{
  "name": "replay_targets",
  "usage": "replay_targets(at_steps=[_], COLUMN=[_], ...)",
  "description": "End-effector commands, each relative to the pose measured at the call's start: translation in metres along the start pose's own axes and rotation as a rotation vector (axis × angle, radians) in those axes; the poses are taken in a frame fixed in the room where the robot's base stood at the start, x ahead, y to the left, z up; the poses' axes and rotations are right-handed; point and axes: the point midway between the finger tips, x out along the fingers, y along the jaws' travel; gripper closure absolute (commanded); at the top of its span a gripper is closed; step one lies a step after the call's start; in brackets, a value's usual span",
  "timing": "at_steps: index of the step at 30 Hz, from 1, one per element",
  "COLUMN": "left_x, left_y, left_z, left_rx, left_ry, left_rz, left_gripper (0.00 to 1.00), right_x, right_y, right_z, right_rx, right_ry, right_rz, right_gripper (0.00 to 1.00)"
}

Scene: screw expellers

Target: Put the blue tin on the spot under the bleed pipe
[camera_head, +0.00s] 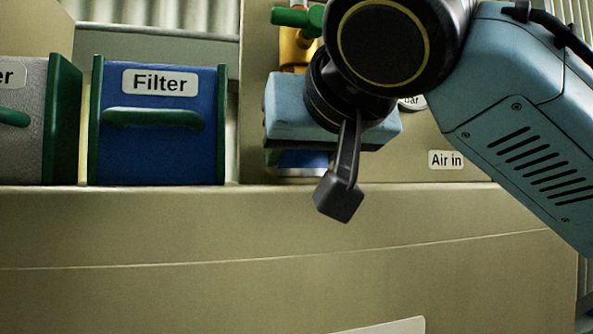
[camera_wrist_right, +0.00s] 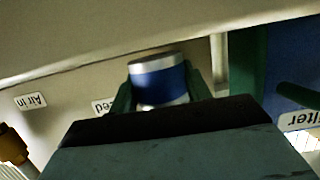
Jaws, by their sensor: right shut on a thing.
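The blue tin (camera_wrist_right: 159,82), with silvery bands at its ends, sits between the green fingers of my right gripper (camera_wrist_right: 160,92) in the right wrist view. In the head view a strip of the tin (camera_head: 304,160) shows below my right gripper's blue-grey body, close to the ledge top. My right gripper is shut on it. Brass pipework (camera_head: 297,50) with a green valve handle (camera_head: 291,17) stands just above and behind the gripper; its lower end is hidden. The spot is hidden, so I cannot tell whether the tin rests on it. My left gripper is not in view.
A blue filter box (camera_head: 160,147) with green sides and handle stands left of the gripper on the ledge (camera_head: 150,225). A grey box (camera_head: 22,150) stands further left. A panel labelled "Air in" (camera_head: 445,160) rises behind. A narrow gap separates filter and gripper.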

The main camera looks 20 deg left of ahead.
Motion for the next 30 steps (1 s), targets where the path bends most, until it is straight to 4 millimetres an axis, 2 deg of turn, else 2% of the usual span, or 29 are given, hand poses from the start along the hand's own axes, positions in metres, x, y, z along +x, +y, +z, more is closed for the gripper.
replay_targets(at_steps=[1,13,14,18,19,30], left_x=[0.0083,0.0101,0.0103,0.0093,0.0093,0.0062], left_y=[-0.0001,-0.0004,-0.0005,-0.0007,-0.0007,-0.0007], left_z=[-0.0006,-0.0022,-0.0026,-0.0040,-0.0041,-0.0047], left_rx=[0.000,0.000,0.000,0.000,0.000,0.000], left_ry=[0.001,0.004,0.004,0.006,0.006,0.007], left_rz=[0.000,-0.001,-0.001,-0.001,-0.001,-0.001], left_gripper=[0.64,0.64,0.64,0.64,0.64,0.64], right_x=[0.0012,0.0015,0.0016,0.0012,0.0012,-0.0014], right_y=[0.0004,0.0009,0.0009,0.0008,0.0008,0.0008], right_z=[0.0079,0.0102,0.0105,0.0094,0.0093,0.0056], right_rx=[-0.001,0.000,0.000,-0.001,-0.001,-0.001], right_ry=[0.003,0.003,0.003,0.003,0.003,0.004], right_rz=[0.001,0.002,0.002,0.002,0.002,0.002], right_gripper=[0.74,0.74,0.51,0.32,0.30,0.30])
